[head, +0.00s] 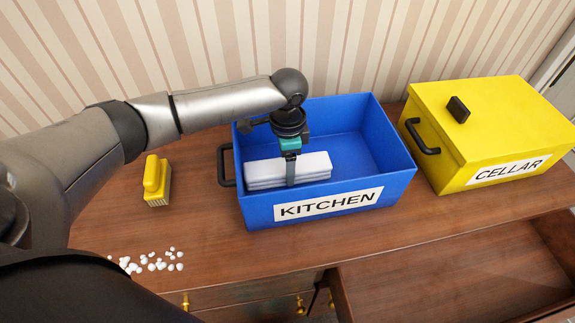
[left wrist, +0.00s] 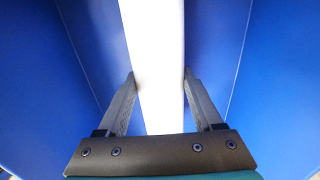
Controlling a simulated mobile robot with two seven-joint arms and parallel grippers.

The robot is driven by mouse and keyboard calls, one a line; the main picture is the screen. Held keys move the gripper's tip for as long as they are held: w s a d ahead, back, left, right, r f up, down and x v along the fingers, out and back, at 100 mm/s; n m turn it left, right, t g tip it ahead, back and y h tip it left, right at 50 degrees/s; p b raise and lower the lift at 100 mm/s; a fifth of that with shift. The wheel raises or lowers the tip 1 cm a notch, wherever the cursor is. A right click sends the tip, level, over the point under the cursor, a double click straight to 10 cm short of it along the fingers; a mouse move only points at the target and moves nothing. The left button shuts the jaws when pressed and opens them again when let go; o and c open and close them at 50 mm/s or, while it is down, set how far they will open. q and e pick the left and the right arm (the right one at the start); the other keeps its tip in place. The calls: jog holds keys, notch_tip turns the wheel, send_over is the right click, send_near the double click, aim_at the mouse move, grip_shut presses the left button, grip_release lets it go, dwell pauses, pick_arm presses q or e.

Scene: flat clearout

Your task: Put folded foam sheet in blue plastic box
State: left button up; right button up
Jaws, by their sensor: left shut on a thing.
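The blue plastic box (head: 375,148) is open at the top, stands on the wooden surface and bears a KITCHEN label. The folded foam sheet (head: 315,167) is white and layered, and lies lengthwise inside the box near its front left wall. My left gripper (head: 290,180) reaches down into the box and is shut on the foam sheet. In the left wrist view, both fingers (left wrist: 158,85) press the white sheet (left wrist: 155,45) from either side, with blue walls around. I cannot tell whether the sheet touches the box floor. My right gripper is not in view.
A yellow lidded box (head: 490,115) labelled CELLAR stands right of the blue box. A yellow brush (head: 157,182) and several small white pellets (head: 150,262) lie to the left. An open drawer (head: 460,275) is at the front right.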

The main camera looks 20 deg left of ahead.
pick_arm(q)
jog(key=shift+f, duration=0.1)
jog(key=o, duration=1.3)
jog(key=shift+o, duration=0.2)
notch_tip(320, 180, up, 12)
jog(key=p, duration=0.2)
jog(key=shift+r, duration=0.2)
